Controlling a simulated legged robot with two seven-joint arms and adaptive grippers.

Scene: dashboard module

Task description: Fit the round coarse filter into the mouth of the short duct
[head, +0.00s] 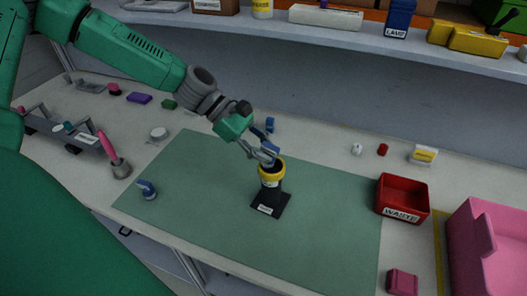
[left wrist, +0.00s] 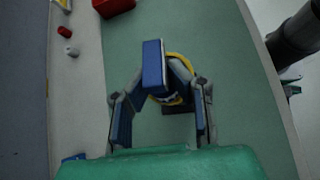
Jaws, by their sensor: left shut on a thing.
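The short duct (head: 270,196) stands upright on the green mat, a black tube on a square labelled foot. A yellow ring (head: 266,178) circles its top; it also shows in the left wrist view (left wrist: 185,60), partly behind my fingers. My left gripper (head: 269,153) is right above the duct's mouth, fingers pointing down. My right gripper is not in view.
A red waste bin (head: 402,196) and a pink container (head: 488,240) stand to the right. The shelf (head: 330,34) crosses behind. The mat around the duct is clear.

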